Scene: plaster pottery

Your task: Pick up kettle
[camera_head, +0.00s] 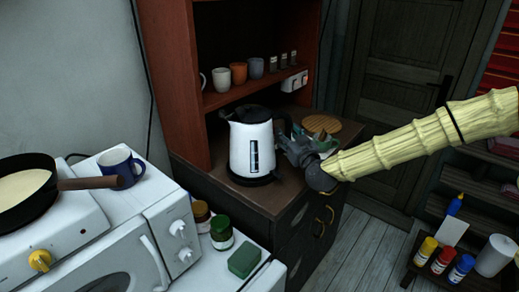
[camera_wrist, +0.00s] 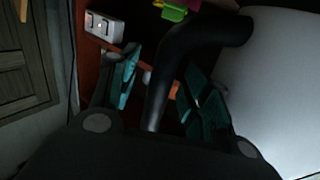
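A white electric kettle (camera_head: 252,147) with a black lid, base and handle stands upright on the brown cabinet top (camera_head: 275,195). My gripper (camera_head: 290,146) is at the kettle's right side, level with its handle. In the wrist view, my gripper (camera_wrist: 166,92) is open, with one teal-padded finger on each side of the kettle's black handle (camera_wrist: 178,72). Gaps show between the handle and both fingers. The white kettle body (camera_wrist: 280,85) fills the right of that view. In the head view, my gripper partly hides the handle.
A shelf above holds several cups (camera_head: 238,73) and a white socket block (camera_head: 293,82). A round wooden board (camera_head: 321,124) lies behind my gripper. At left are a blue mug (camera_head: 120,169), a pan (camera_head: 25,190), jars (camera_head: 221,233) and a green sponge (camera_head: 244,260).

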